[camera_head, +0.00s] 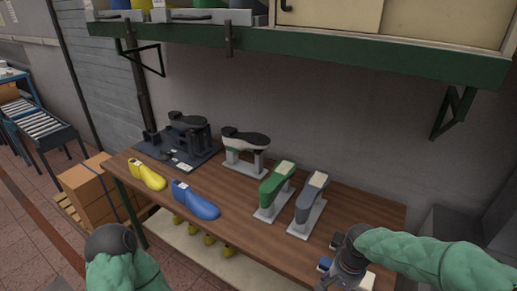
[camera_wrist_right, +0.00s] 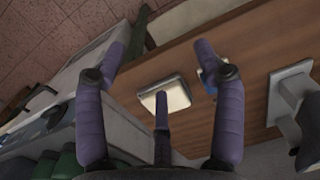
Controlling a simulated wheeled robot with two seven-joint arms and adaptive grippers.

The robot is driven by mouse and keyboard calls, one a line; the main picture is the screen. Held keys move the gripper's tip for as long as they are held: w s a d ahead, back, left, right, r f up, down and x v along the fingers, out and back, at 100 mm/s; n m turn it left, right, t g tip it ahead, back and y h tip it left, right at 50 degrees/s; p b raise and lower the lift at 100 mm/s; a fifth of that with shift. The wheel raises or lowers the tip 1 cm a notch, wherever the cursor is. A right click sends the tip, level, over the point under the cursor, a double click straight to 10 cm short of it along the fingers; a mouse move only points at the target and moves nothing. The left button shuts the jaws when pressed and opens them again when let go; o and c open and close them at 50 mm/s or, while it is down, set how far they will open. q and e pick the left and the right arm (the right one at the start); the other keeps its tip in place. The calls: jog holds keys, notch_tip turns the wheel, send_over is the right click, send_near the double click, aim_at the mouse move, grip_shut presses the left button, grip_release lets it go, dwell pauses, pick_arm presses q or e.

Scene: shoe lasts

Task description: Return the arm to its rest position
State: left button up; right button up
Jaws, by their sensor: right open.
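My right arm comes in from the right in the head view, with the right gripper (camera_head: 343,268) over the right front end of the wooden table (camera_head: 235,205). In the right wrist view its purple-grey fingers (camera_wrist_right: 162,68) are spread open, with nothing between them. A small pale block (camera_wrist_right: 172,96) lies on the table beyond the fingers, and a small blue thing (camera_wrist_right: 208,86) is partly hidden by one finger. My left arm shows only as a green sleeve and dark rounded part at the lower left; its gripper is out of view.
A green-edged shelf (camera_head: 300,43) hangs above.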

jog(key=s+a+f+n+y, duration=0.1)
jog(key=s+a+f, duration=0.3)
jog(key=f, duration=0.4)
jog(key=s+a+f+n+y, duration=0.1)
jog(key=s+a+f, duration=0.3)
jog(key=f, duration=0.5)
jog(key=s+a+f+n+y, duration=0.1)
jog(key=s+a+f, duration=0.2)
jog(key=f, duration=0.5)
jog(key=shift+s+a+f, duration=0.4)
jog(key=shift+a, duration=0.4)
